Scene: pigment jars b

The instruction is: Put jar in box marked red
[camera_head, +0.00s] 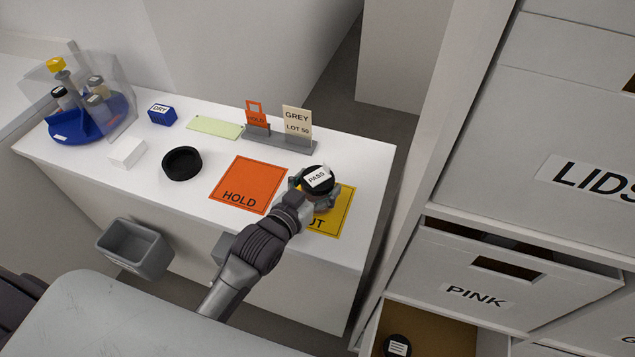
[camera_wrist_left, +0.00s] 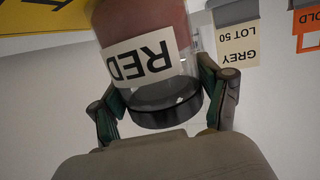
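The jar has a black lid (camera_head: 317,180) with a PASS label on top. In the left wrist view the jar (camera_wrist_left: 145,20) appears upside down, with red contents and a RED label. It appears at the yellow mat in the head view; its base is hidden. My left gripper (camera_head: 314,192) has its fingers on both sides of the jar, close to the glass. The fingers also show in the left wrist view (camera_wrist_left: 165,95); whether they press on the jar is unclear. My right gripper is not in view. No box marked red is visible.
An orange HOLD mat (camera_head: 240,186), black ring (camera_head: 181,163) and card stand (camera_head: 279,139) share the white table. Drawers marked LIDS (camera_head: 560,130) and PINK (camera_head: 520,295) stand right. An open drawer below holds a black-lidded jar (camera_head: 398,345). A grey bin (camera_head: 130,252) hangs in front.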

